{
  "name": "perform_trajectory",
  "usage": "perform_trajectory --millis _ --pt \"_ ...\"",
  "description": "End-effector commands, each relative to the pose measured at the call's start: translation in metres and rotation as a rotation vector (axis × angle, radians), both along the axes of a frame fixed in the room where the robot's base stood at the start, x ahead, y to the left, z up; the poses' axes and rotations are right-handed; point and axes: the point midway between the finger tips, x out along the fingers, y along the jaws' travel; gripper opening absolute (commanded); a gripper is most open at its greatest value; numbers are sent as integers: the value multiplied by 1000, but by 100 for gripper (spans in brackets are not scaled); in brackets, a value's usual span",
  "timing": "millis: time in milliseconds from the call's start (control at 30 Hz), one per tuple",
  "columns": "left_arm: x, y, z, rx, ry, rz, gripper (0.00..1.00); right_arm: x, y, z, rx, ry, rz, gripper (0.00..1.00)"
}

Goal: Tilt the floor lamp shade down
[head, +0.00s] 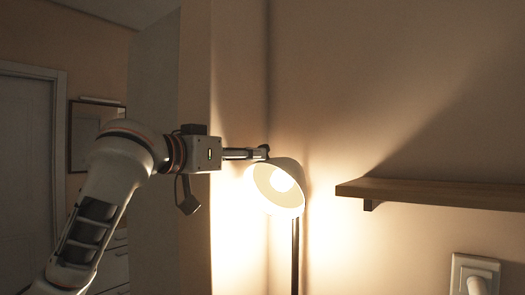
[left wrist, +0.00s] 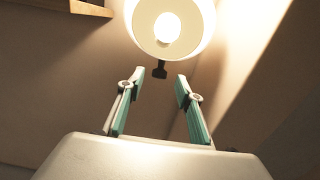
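The floor lamp's pale shade (head: 287,170) is lit, with its open mouth facing forward and down to the left. Its thin dark pole (head: 295,255) runs down below it. My left gripper (head: 261,153) reaches in from the left, with its fingertips at the shade's upper left edge. In the left wrist view, the shade (left wrist: 200,22) and glowing bulb are at the top, beyond the fingers. The left gripper (left wrist: 159,75) is open there, its two fingers apart. A small dark lamp part (left wrist: 159,70) shows between the fingertips; contact cannot be told. My right gripper is out of view.
A wooden wall shelf (head: 440,193) juts out right of the lamp. A white wall socket with a plug (head: 475,275) sits below it. Walls stand close behind the lamp. A door (head: 28,180) and a framed picture or mirror (head: 90,135) are at the far left.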

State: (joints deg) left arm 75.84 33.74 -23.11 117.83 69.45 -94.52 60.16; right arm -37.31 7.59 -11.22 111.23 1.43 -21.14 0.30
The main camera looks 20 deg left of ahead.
Motion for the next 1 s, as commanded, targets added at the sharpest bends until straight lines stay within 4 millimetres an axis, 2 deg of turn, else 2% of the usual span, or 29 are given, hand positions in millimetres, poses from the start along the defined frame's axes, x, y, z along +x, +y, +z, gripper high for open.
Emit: perform_trajectory --millis 33,167,400,633,800,1000 --pt "-4 1 7 3 -7 3 36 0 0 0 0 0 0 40" --pt "-4 1 13 3 -10 6 36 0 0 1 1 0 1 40" --pt "27 -11 13 1 -7 3 36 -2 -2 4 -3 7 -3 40" --pt "56 -21 13 1 -8 5 36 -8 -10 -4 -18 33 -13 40" --pt "65 -24 13 3 -11 5 36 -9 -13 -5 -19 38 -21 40" --pt "66 -24 12 3 -11 6 36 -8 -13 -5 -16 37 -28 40"
